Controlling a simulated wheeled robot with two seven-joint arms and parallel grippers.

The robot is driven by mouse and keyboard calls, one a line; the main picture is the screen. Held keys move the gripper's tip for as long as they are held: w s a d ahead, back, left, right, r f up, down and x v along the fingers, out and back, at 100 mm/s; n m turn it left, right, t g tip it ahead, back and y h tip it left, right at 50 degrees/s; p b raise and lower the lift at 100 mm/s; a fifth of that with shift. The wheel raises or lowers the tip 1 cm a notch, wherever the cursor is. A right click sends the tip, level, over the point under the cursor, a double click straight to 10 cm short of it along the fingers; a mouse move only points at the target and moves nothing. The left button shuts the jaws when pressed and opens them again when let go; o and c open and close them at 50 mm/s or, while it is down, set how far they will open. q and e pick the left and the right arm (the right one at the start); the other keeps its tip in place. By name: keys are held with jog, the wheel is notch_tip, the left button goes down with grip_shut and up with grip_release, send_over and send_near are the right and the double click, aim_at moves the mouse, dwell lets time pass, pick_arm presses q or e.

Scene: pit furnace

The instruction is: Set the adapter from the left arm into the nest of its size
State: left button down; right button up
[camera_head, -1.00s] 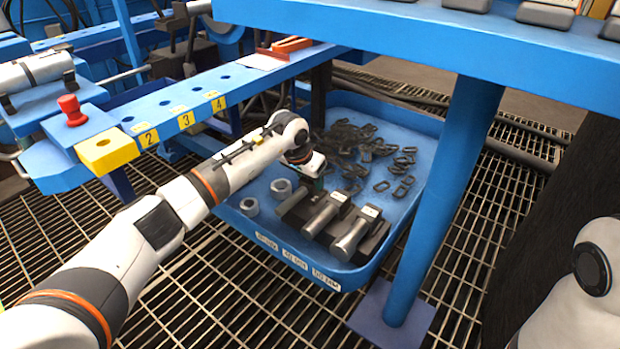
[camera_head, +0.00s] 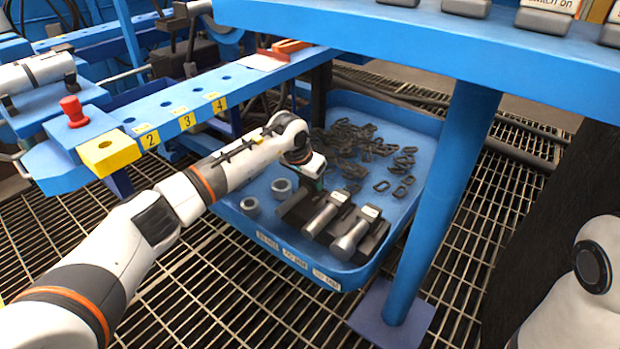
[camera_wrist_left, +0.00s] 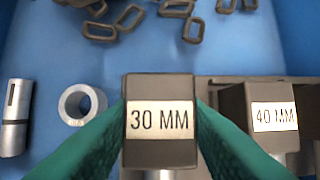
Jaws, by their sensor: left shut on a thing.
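My left gripper (camera_head: 309,173) is over the blue tray; its green fingers show in the left wrist view (camera_wrist_left: 160,130). It is shut on the dark head of the 30 MM adapter (camera_wrist_left: 160,120). The 40 MM adapter (camera_wrist_left: 268,118) sits to its right in the wrist view. In the head view, two adapters with steel shanks, the nearer-left one (camera_head: 322,217) and the right one (camera_head: 354,233), lie in dark nests (camera_head: 291,207). The lower end of the held adapter is hidden, so I cannot tell whether it touches a nest. My right gripper is out of view.
The blue tray (camera_head: 426,124) also holds loose dark links (camera_head: 350,140) and steel rings (camera_head: 281,187). A slotted steel cylinder (camera_wrist_left: 15,117) lies left in the wrist view. A blue post (camera_head: 440,190) stands right of the tray, and a blue tabletop (camera_head: 420,40) overhangs it.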

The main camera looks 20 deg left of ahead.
pick_arm(q)
jog(key=shift+f+b, duration=0.45)
jog(key=shift+f, duration=0.2)
dwell(0.4)
